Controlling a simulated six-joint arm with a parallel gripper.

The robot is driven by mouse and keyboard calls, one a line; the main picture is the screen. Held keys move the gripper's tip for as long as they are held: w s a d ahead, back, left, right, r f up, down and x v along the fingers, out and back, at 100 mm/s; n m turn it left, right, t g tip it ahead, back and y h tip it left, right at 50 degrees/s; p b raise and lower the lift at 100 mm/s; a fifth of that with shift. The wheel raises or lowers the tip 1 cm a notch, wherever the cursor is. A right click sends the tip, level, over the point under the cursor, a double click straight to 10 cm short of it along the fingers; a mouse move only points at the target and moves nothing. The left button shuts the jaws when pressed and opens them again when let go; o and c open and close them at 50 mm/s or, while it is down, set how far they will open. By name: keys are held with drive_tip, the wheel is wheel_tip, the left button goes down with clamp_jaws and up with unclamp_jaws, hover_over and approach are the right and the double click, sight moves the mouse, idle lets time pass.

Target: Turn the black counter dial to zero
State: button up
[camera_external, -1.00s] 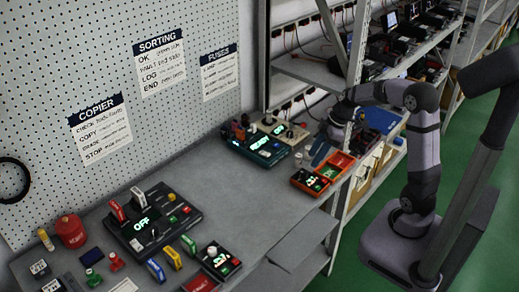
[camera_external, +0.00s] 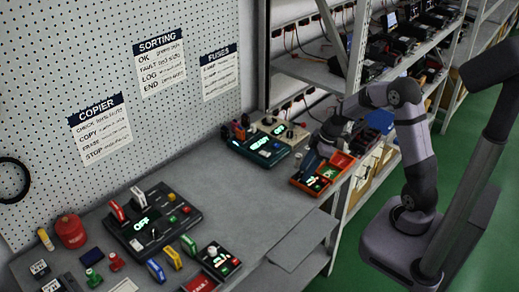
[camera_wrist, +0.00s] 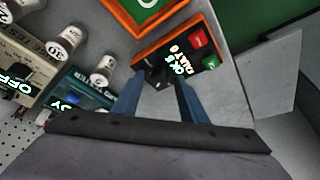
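The counter (camera_external: 312,183) is a black-faced box with an orange rim on the right end of the bench. In the wrist view, the counter (camera_wrist: 146,48) shows lit text, which seems to read "OK 5" and "FAULT 0", plus a red and a green button. Its black dial (camera_wrist: 156,76) is at the near left corner of the face. My gripper (camera_wrist: 158,84) is open, with its two blue fingers apart and the dial seen between their tips. I cannot tell whether they touch it. In the outside view my gripper (camera_external: 311,164) is just above the counter and hides the dial.
A teal box (camera_external: 250,147) and a beige box (camera_external: 280,127) stand to the left. Grey bench between the counter and the black OFF panel (camera_external: 150,213) is clear.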

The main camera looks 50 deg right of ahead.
drive_tip(key=shift+c, duration=0.3)
clamp_jaws()
